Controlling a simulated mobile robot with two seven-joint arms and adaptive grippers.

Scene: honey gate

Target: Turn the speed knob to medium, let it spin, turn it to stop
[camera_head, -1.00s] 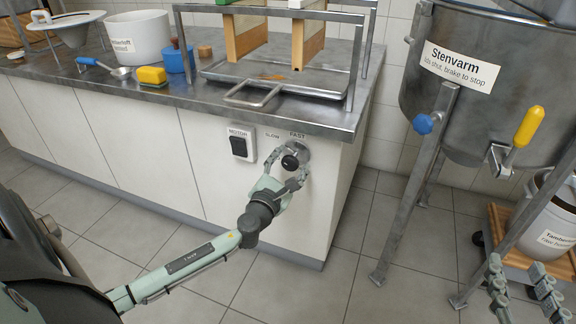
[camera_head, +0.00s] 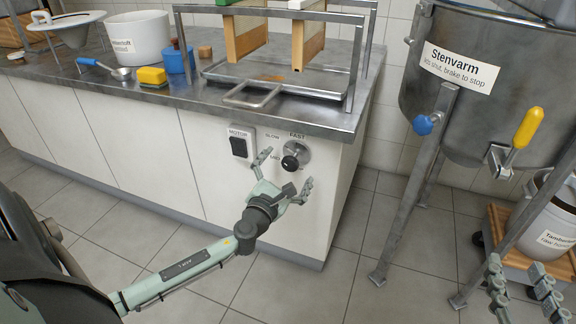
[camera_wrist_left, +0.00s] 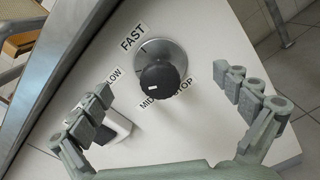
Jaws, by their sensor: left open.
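The black speed knob (camera_head: 290,162) sits on a round metal plate on the white cabinet front, with SLOW, FAST and MID labels around it. In the left wrist view, the knob (camera_wrist_left: 160,82) stands clear between the fingers, and its small white mark is on the side toward the MID label (camera_wrist_left: 150,102). The STOP label (camera_wrist_left: 184,88) is partly hidden by the knob. My left gripper (camera_head: 286,169) is open around and just short of the knob, apart from it. My right gripper (camera_head: 525,285) is at the bottom right corner, empty, its fingers spread.
A black motor switch (camera_head: 239,146) is left of the knob. The counter edge (camera_head: 300,128) overhangs above it. A steel tank (camera_head: 480,80) on legs, with a yellow handle (camera_head: 527,127), stands at the right. The floor between cabinet and tank is clear.

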